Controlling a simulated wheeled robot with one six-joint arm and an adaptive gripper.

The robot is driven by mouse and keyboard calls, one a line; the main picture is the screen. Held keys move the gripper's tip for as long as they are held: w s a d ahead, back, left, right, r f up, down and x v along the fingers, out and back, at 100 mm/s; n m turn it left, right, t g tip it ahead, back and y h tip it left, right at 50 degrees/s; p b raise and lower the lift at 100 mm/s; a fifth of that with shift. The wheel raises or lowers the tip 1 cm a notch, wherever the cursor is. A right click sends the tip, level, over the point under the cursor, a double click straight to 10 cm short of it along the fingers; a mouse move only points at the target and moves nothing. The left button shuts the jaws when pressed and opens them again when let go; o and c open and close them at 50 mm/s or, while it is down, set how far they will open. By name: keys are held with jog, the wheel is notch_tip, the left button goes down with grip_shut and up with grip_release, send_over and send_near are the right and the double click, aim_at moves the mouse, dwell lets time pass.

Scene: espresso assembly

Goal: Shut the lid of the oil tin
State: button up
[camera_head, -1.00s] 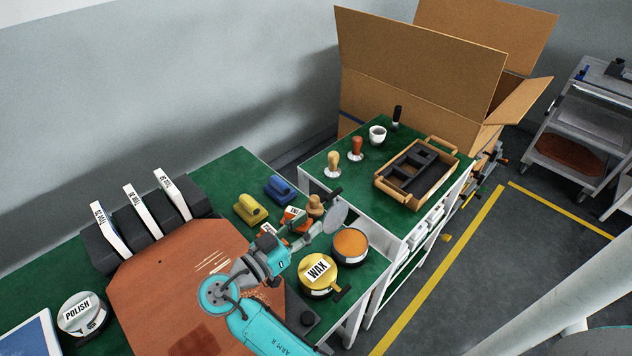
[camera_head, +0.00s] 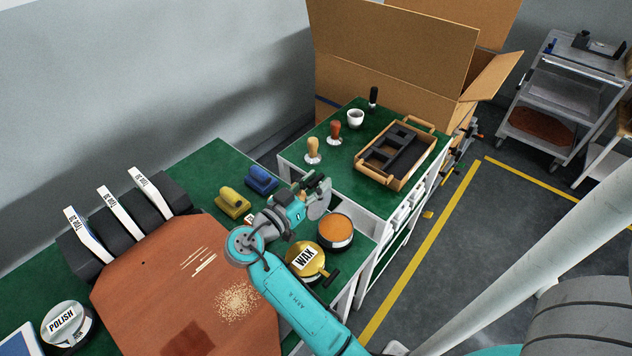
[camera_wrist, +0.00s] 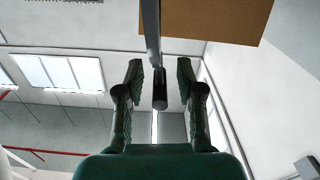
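The open round tin (camera_head: 335,231) with orange contents stands at the right end of the green bench; no label shows on it, and I take it as the oil tin. Its grey disc lid (camera_head: 320,205) stands raised at the tin's back left, partly hidden by my gripper (camera_head: 318,184). In the wrist view the lid shows as a thin edge-on plate (camera_wrist: 151,28) with a dark cylindrical handle (camera_wrist: 160,90). My gripper's two fingers (camera_wrist: 159,72) are open on either side of this handle, with a visible gap on both sides.
A yellow WAX tin (camera_head: 305,261) with its lid on stands just in front of the open tin, close to my arm. Blue (camera_head: 261,179) and yellow (camera_head: 233,203) blocks lie left of my gripper. A second green table (camera_head: 345,165) with tampers and a wooden tray stands behind.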

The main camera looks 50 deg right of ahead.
jog(key=shift+d, duration=0.15)
grip_shut()
jog(key=shift+s, duration=0.15)
